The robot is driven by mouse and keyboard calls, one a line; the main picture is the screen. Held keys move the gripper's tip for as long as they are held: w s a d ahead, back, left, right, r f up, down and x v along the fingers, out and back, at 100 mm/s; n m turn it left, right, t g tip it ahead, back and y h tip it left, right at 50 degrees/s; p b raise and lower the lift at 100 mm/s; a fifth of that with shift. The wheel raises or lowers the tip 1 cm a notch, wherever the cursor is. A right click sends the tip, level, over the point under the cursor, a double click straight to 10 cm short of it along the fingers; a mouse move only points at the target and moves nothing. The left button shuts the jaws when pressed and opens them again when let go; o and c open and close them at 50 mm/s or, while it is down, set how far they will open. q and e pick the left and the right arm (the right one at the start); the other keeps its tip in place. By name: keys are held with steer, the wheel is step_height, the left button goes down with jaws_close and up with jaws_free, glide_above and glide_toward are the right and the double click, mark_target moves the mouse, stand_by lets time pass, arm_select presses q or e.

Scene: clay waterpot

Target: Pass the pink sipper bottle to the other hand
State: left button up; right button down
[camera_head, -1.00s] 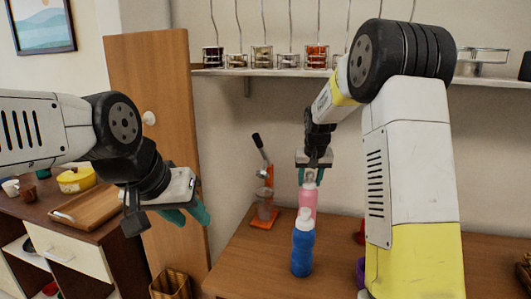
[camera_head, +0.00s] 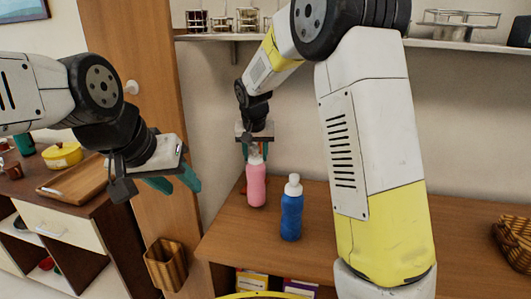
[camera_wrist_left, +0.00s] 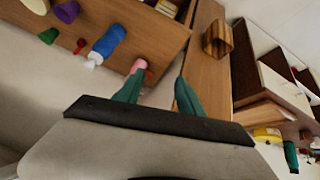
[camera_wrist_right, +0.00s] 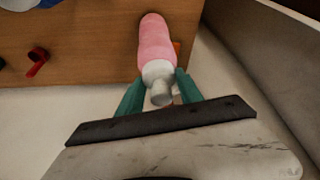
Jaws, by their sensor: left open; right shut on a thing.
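The pink sipper bottle (camera_head: 256,187) is upright in the head view, left of the blue bottle (camera_head: 291,212). My right gripper (camera_head: 254,150) is shut on its pale top from above. The right wrist view shows the pink bottle (camera_wrist_right: 155,42) with its white cap between the fingers (camera_wrist_right: 158,92). Whether its base touches the table is unclear. My left gripper (camera_head: 176,183) is open and empty, left of the bottle and apart from it. In the left wrist view, the bottle (camera_wrist_left: 139,66) shows partly beyond one finger of the open left gripper (camera_wrist_left: 156,85).
The wooden table (camera_head: 240,248) holds the blue bottle close by. A wicker basket (camera_head: 510,240) is at the right. A shelf (camera_head: 300,38) runs along the wall above. A wooden bin (camera_head: 165,265) and a cabinet with a tray (camera_head: 75,182) are at the left.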

arm_select(q)
steer(key=o, duration=0.4)
steer(key=shift+w+f, duration=0.15)
steer(key=shift+w, duration=0.1)
steer(key=shift+c, duration=0.2)
arm_select(e)
steer(key=shift+a, duration=0.2)
arm_select(q)
steer(key=o, duration=0.4)
steer(key=shift+m+t+y, duration=0.4)
steer(key=shift+m+y, duration=0.2)
steer(key=shift+m, duration=0.2)
steer(key=w+f, duration=0.1)
steer(key=w, duration=0.1)
steer(key=w+f, duration=0.2)
steer(key=w, duration=0.1)
steer(key=w+a+f, duration=0.1)
steer(key=w, duration=0.2)
steer(key=shift+w+f, duration=0.1)
steer(key=shift+f, duration=0.1)
steer(key=shift+c, duration=0.2)
steer(key=m+t+h, duration=0.4)
steer(key=m+h, duration=0.1)
steer(key=h, duration=0.2)
glide_toward(258, 188)
steer(key=w+a+f, duration=0.1)
steer(key=w+f, duration=0.1)
steer(key=x, duration=1.1)
steer(key=shift+w+d, duration=0.2)
